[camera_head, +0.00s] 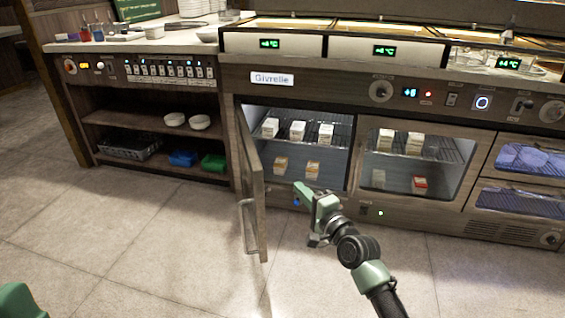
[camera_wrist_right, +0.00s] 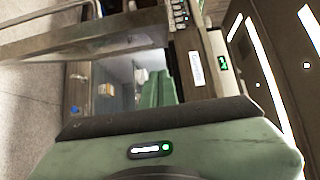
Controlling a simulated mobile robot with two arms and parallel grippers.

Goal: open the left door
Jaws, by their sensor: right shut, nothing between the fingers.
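The left door (camera_head: 254,185) of the low fridge is swung wide open, standing out toward me with its handle (camera_head: 248,226) on the left-facing side. It also shows across the upper left of the right wrist view (camera_wrist_right: 95,40). The left compartment (camera_head: 338,170) behind it is exposed, with small cartons on its shelves. My right gripper (camera_head: 303,193) is shut and empty, in front of the compartment's lower part and right of the door, apart from the handle. Its green fingers show in the wrist view (camera_wrist_right: 155,93). My left gripper is not seen; only a green part of that arm shows.
The right glass door (camera_head: 418,165) is closed, with cartons behind it. Drawers (camera_head: 520,160) are at the far right. Open shelves (camera_head: 150,125) with bowls and bins stand left of the fridge. The tiled floor (camera_head: 140,250) in front is clear.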

